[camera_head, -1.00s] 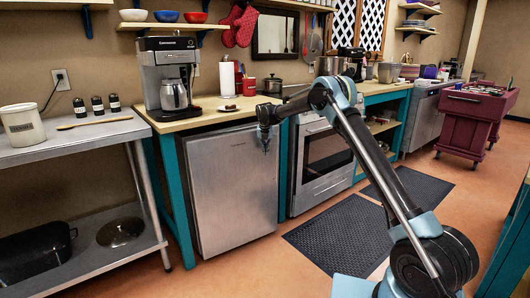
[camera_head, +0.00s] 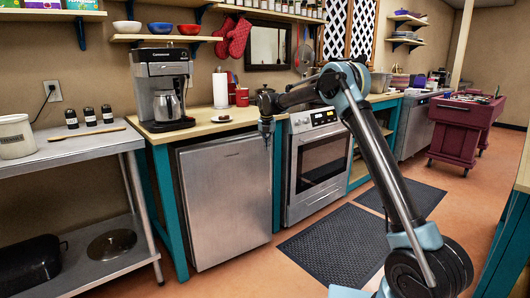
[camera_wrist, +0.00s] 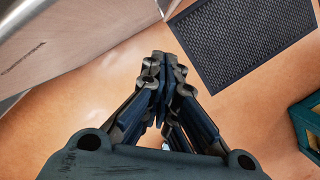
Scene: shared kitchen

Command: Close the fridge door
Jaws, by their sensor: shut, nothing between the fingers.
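The fridge is a small stainless-steel unit under the wooden counter; its door (camera_head: 225,203) faces the room in the head view. The door looks shut or nearly shut; a thin dark line runs along its left edge, and I cannot tell if a small gap is left. In the wrist view the door front (camera_wrist: 75,35) with its label fills the upper left. My gripper (camera_head: 267,141) is at the door's upper right corner, pointing down, in front of it. In the wrist view my gripper's fingers (camera_wrist: 165,62) are together and empty, apart from the door.
A coffee maker (camera_head: 165,90) stands on the counter (camera_head: 205,127) above the fridge. An oven (camera_head: 320,165) is to the right, with a dark floor mat (camera_head: 335,245) before it. A metal table (camera_head: 75,148) stands left. The floor before the fridge is clear.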

